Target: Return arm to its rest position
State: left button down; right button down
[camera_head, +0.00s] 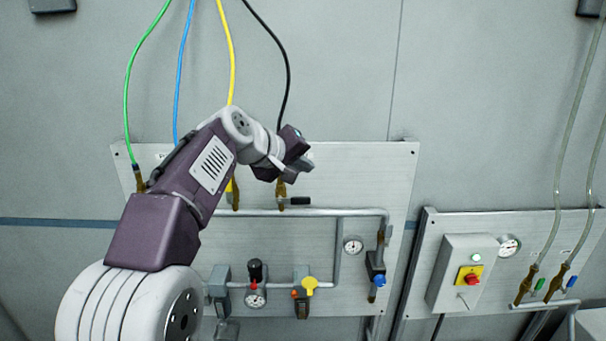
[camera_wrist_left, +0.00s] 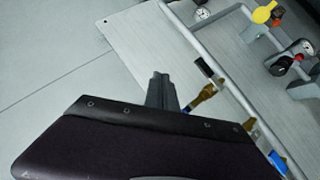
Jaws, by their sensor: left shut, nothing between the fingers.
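My left arm rises from the lower left in the head view and bends right at its upper joint. My left gripper (camera_head: 303,168) is shut and empty, in front of the upper part of the grey panel (camera_head: 345,180). It shows near the brass fitting of the black hose (camera_head: 287,75); I cannot tell the exact gap. In the left wrist view the shut fingers (camera_wrist_left: 161,82) point toward the panel, with a brass fitting (camera_wrist_left: 205,94) and its black handle (camera_wrist_left: 203,68) just to their right. My right gripper is not in view.
Green (camera_head: 127,85), blue (camera_head: 180,70) and yellow (camera_head: 231,60) hoses hang behind my arm. Pipes, gauges (camera_head: 353,245) and a yellow knob (camera_head: 310,283) project from the panel's lower part. A second panel (camera_head: 440,226) with a switch box (camera_head: 465,275) stands right.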

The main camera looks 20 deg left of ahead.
pick_arm(q)
jog(key=shift+s+a+r, duration=0.1)
jog(key=shift+a, duration=0.15)
jog(key=s+d+f+m+g+b, duration=0.1)
jog(key=s+f+g+b, duration=0.2)
jog(key=f, duration=0.8)
jog(key=s+d+f+g+b, duration=0.1)
jog(key=s+d+f+b, duration=0.3)
jog(key=f, duration=0.8)
jog(key=s+a+f+m+g+b, duration=0.15)
jog(key=f+b, duration=0.25)
jog(key=f, duration=0.7)
jog(key=s+a+f+m+g+y+b, duration=0.1)
jog(key=s+a+f+m+g, duration=0.1)
jog(key=s+f, duration=0.7)
jog(key=s+a+f+m+g+y+b, duration=0.1)
jog(key=s+a+f+m+g+y, duration=0.1)
jog(key=s+f, duration=0.7)
jog(key=shift+s+f, duration=0.4)
jog(key=shift+f, duration=0.1)
jog(key=shift+g, duration=0.25)
